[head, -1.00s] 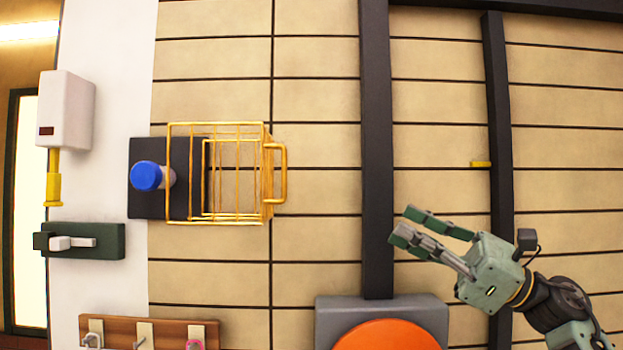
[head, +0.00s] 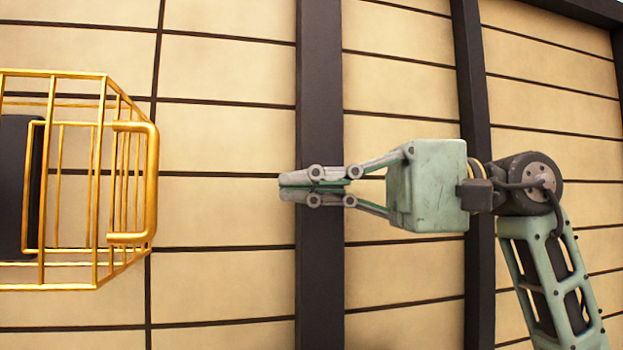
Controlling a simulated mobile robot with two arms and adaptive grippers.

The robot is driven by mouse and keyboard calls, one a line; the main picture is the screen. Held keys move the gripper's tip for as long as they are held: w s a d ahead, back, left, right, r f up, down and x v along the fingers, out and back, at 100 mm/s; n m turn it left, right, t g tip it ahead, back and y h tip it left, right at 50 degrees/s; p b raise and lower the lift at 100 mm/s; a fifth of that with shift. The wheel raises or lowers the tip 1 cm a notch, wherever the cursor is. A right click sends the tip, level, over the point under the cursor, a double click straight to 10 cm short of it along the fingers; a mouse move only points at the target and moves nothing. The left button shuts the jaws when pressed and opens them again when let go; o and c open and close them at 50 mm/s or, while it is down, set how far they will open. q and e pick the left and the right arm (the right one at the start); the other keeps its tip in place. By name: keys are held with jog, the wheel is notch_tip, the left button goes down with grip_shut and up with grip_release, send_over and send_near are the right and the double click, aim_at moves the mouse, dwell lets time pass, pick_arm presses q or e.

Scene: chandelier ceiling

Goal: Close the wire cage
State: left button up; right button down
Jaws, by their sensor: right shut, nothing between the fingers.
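The yellow wire cage (head: 100,181) is at the left of the head view, cut off by the picture's left edge. It stands out from a dark back plate (head: 14,188), with a thick handle (head: 152,182) on its right side. The cage appears swung open to the right of the plate. My right gripper (head: 284,187) is shut and empty, pointing left toward the handle. A clear gap lies between its fingertips and the handle. My left gripper is not in view.
A dark vertical post (head: 319,80) runs behind my right fingers. Another dark post (head: 468,80) stands farther right. The beige panelled wall (head: 225,90) between cage and gripper is bare.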

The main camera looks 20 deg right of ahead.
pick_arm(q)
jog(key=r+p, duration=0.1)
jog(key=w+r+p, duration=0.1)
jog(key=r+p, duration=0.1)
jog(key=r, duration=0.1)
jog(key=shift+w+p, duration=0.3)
pick_arm(e)
jog(key=a, duration=0.9)
jog(key=shift+s+a, duration=0.2)
jog(key=shift+s, duration=0.1)
jog(key=shift+s+d+f, duration=0.1)
jog(key=shift+f, duration=0.05)
